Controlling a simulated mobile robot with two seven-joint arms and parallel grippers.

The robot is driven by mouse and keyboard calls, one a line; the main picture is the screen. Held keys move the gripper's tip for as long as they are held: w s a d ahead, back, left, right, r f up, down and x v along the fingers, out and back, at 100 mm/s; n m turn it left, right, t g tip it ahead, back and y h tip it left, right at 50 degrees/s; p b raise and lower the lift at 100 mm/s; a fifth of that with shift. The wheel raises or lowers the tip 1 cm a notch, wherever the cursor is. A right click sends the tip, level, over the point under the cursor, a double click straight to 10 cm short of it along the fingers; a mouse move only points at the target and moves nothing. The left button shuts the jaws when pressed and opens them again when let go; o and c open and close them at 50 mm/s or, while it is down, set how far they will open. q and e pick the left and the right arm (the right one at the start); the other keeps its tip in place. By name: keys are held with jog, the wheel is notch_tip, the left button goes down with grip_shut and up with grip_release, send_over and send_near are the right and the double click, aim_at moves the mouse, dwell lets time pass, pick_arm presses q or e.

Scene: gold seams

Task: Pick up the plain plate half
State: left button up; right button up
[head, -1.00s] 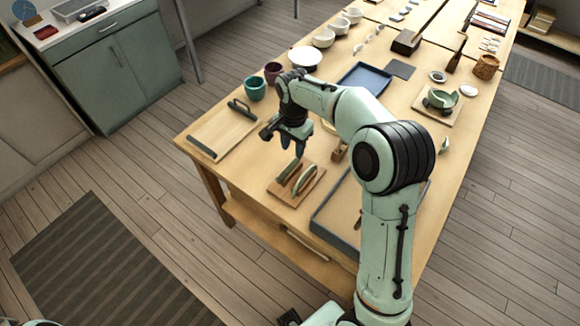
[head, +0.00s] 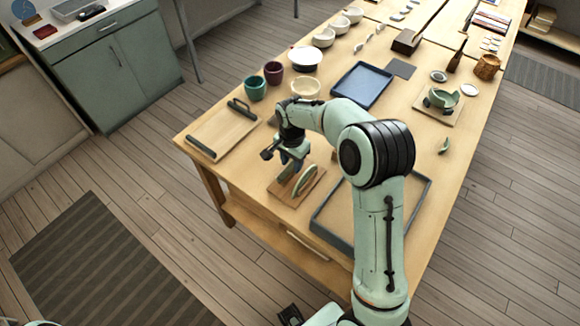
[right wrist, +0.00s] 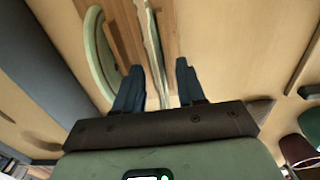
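Two plate halves stand on edge in a small wooden rack on the near part of the table. One pale green half (head: 304,181) stands on the right of the rack (head: 310,189). The other half (head: 287,173) is partly hidden under my right gripper (head: 294,164). In the right wrist view, one half (right wrist: 154,45) is seen edge-on, in line with the gap between my open fingers (right wrist: 160,82). The other half (right wrist: 97,50), with a green rim, lies to the left, outside the fingers. I cannot tell which half is plain.
A blue-grey tray (head: 318,224) lies right of the rack, close to my right arm. A wooden board with a dark handle (head: 240,107) lies to the left. Cups (head: 255,88), bowls (head: 305,87) and a dark blue tray (head: 383,73) stand behind.

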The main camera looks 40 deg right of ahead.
jog(key=shift+f, duration=0.25)
dwell(0.4)
grip_shut()
